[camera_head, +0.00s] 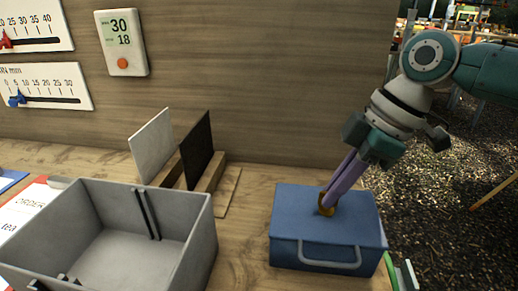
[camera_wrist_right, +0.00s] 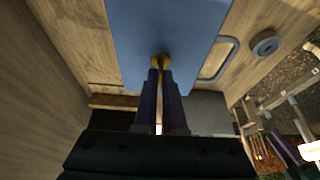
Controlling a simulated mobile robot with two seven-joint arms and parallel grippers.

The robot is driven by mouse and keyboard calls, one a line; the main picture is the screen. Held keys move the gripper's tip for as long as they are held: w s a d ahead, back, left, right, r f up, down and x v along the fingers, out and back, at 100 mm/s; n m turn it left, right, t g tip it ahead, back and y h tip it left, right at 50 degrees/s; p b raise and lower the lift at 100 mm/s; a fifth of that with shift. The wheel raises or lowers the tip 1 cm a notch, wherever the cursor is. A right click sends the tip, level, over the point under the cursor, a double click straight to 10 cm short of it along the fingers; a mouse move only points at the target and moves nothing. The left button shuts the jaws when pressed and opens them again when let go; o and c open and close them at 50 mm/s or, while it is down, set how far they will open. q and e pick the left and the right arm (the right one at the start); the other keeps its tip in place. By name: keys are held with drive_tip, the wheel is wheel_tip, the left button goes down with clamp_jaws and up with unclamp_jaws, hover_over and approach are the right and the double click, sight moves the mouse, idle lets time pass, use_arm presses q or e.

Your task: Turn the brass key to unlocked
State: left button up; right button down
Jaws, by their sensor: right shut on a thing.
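The brass key (camera_head: 327,205) stands on the top of a blue box (camera_head: 300,222) with a grey front handle. My right gripper (camera_head: 329,198) comes down from above at a tilt, and its purple fingers are shut on the key. In the right wrist view the key (camera_wrist_right: 160,62) shows at the fingertips (camera_wrist_right: 161,76), against the blue box (camera_wrist_right: 190,30). The fingers hide part of the key, so I cannot tell its exact angle or any lock marking. My left gripper is not in view.
A grey open bin (camera_head: 188,262) stands left of the blue box. Behind it, a white panel (camera_head: 152,146) and a black panel (camera_head: 198,150) stand in a wooden holder. A wooden wall with gauges and a display (camera_head: 121,43) closes the back.

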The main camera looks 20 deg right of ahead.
drive_tip(key=shift+r+m+p, duration=0.15)
drive_tip(key=shift+m+p, duration=0.15)
drive_tip(key=shift+p, duration=0.35)
drive_tip(key=m+h+p, duration=0.1)
drive_tip(key=m+p, duration=0.1)
drive_tip(key=p, duration=0.1)
drive_tip(key=m+t+p, duration=0.1)
drive_tip(key=m+p, duration=0.2)
drive_tip(key=p, duration=0.1)
drive_tip(key=m+t+h+p, duration=0.1)
drive_tip(key=m+p, duration=0.2)
drive_tip(key=shift+s+a+r+h+p, duration=0.15)
drive_tip(key=shift+a+h+p, duration=0.15)
drive_tip(key=shift+a+p, duration=0.1)
drive_tip(key=shift+m+p, duration=0.35)
drive_tip(key=shift+m, duration=0.25)
drive_tip(key=m+h+p, duration=0.1)
drive_tip(key=m+p, duration=0.1)
drive_tip(key=m, duration=0.1)
drive_tip(key=shift+a+h, duration=0.1)
drive_tip(key=shift+h, duration=0.3)
drive_tip(key=m, duration=0.2)
drive_tip(key=shift+f+m+h, duration=0.25)
drive_tip(key=shift+m+h, duration=0.55)
drive_tip(key=shift+m, duration=0.8)
drive_tip(key=shift+g, duration=0.3)
